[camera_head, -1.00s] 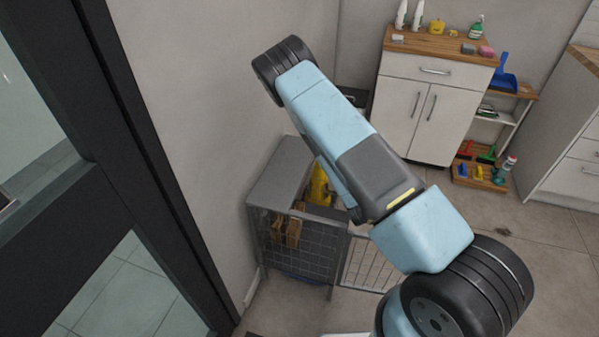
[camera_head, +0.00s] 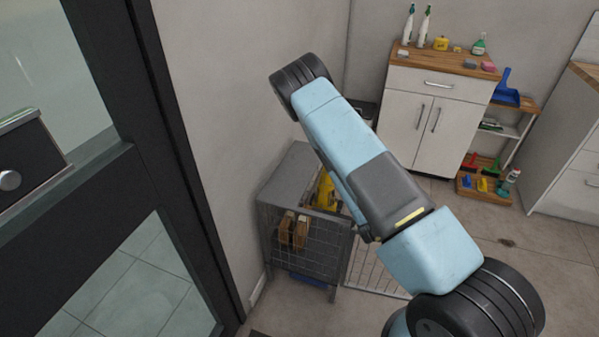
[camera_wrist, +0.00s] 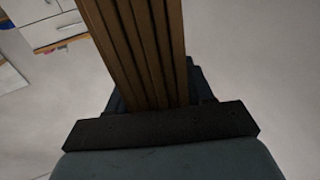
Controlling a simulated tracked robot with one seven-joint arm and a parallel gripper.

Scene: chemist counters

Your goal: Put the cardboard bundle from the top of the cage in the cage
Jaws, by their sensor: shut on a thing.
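The wire cage (camera_head: 310,250) stands against the wall, with a grey solid top (camera_head: 290,172). Its mesh door (camera_head: 372,270) swings out to the right and is partly behind my arm. My gripper (camera_wrist: 158,100) is shut on the cardboard bundle (camera_wrist: 135,40), a stack of flat brown strips that runs up out of the wrist view. In the head view my arm hides the gripper and the held bundle, so their distance from the cage cannot be told.
Brown pieces (camera_head: 293,231) show at the cage's front mesh; a yellow object (camera_head: 325,190) shows beside its top. A white cabinet (camera_head: 432,115) with bottles and a low shelf (camera_head: 484,178) stand behind. A dark door frame (camera_head: 165,130) is at left. Floor (camera_head: 450,220) at right is clear.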

